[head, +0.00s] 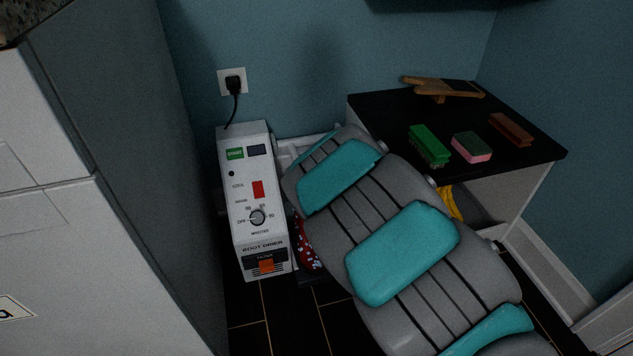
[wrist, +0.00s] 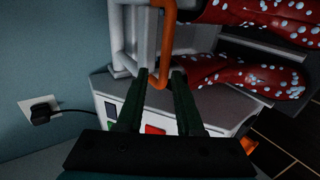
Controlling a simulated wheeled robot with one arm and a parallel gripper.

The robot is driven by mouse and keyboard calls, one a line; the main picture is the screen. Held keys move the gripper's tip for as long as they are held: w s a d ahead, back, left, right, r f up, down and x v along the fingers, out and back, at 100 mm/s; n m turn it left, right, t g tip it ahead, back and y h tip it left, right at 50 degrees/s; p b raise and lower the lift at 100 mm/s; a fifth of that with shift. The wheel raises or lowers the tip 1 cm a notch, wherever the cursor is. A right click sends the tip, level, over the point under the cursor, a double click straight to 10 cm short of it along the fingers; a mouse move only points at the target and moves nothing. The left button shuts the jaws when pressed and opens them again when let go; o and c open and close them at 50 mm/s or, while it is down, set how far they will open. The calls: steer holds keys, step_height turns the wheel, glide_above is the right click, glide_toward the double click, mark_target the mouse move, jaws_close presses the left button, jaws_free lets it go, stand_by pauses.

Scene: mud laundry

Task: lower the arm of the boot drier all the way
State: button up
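The boot drier (head: 258,195) is a white box with a sloped control panel, standing by the blue wall in the head view. In the wrist view its grey top edge and part of its panel (wrist: 153,129) show beneath my gripper. An orange handle bar (wrist: 167,45) runs down in the wrist view beside a white rail frame (wrist: 140,38). I take the bar to be part of the drier's arm. My gripper (wrist: 159,72) is open, with a dark green finger either side of the bar's lower end. Contact cannot be told. My own arm hides the gripper in the head view.
Red spotted boots (wrist: 245,75) are close to the bar on the right. A plug (head: 233,84) sits in the wall socket. A black-topped bench (head: 387,112) with brushes and a sponge stands at right. A pale cabinet (head: 60,240) is close at left.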

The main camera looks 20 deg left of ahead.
steer(key=shift+o, duration=0.7)
steer(key=shift+a, duration=0.15)
steer(key=s+a+v, duration=0.1)
steer(key=v, duration=0.6)
steer(key=shift+s+r+p, duration=0.25)
steer(key=shift+p, duration=0.15)
